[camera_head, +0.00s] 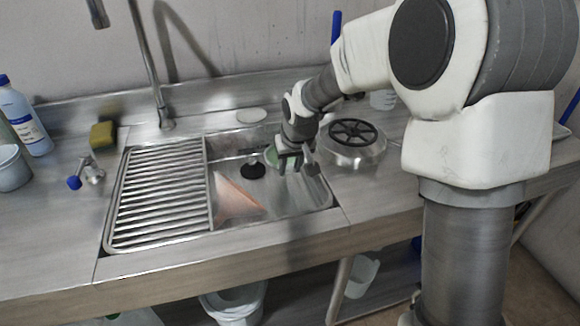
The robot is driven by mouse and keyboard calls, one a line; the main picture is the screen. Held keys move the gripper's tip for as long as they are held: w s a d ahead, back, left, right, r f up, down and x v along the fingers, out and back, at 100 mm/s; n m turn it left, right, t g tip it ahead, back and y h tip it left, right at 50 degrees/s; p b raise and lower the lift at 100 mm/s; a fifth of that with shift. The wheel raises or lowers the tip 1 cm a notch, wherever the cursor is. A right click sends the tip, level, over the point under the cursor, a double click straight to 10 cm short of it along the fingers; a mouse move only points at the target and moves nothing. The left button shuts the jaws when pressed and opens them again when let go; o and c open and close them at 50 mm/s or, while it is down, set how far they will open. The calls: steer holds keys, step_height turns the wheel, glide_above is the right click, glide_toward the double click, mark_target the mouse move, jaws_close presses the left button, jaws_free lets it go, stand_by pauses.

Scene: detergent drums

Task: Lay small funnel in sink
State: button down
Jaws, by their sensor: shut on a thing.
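The sink (325,203) is a steel basin set in the counter, with a ribbed drainboard on its left. My gripper (288,160) is over the back right part of the basin, pointing down. It is shut on a pale green thing (271,155), which looks like the small funnel; the gripper hides much of it. I cannot tell whether the green thing touches the basin floor. A pinkish-orange patch or object (234,201) shows at the basin's left side; I cannot tell what it is. A black round drain piece (253,170) lies left of the gripper.
A steel pot-like drum with a black spoked top (354,138) stands right of the basin. A yellow sponge (103,136), blue-capped tap (87,174), bottle (24,120) and grey cup (12,168) are at the left. The front left counter is clear.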

steer(key=shift+f+b, duration=0.45)
steer(key=shift+f, duration=0.2)
steer(key=c, duration=0.6)
jaws_free()
steer(key=shift+r, duration=0.15)
steer(key=shift+r+p, duration=0.3)
steer(key=shift+p, duration=0.05)
steer(key=p+v, duration=0.3)
steer(key=v, duration=0.8)
steer(key=s+d+r+m+h, duration=0.1)
steer(key=s+d+r, duration=0.6)
steer(key=s, duration=0.4)
steer(key=s+d+m, duration=0.1)
steer(key=s+d, duration=0.1)
steer(key=s, duration=0.4)
steer(key=s+d+m+t, duration=0.1)
steer(key=s+d, duration=0.2)
steer(key=s, duration=0.4)
steer(key=shift+s+d, duration=0.35)
